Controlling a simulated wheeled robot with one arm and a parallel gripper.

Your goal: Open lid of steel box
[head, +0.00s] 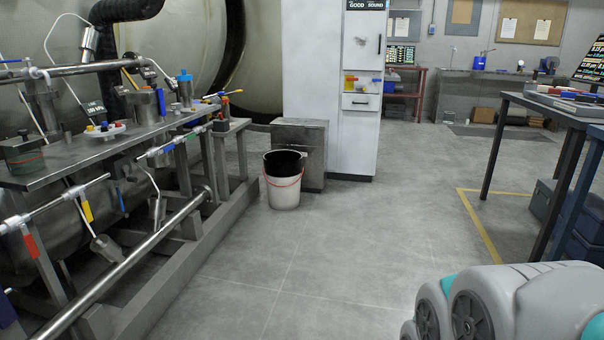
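A grey steel box (313,158) stands on the floor in the middle of the head view, against the left side of a tall white cabinet. Its flat top (299,123) looks closed, but I cannot make out a lid seam or handle. A white bucket (284,190) with a dark inside and a reddish handle stands in front of the box and hides part of its front. My gripper is not in view.
A metal bench (110,142) with pipes, valves and a lower rail runs along the left. The white cabinet (354,130) rises right of the box. A dark-legged table (548,108) stands at right. The grey floor (350,250) between is clear, with yellow lines at right.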

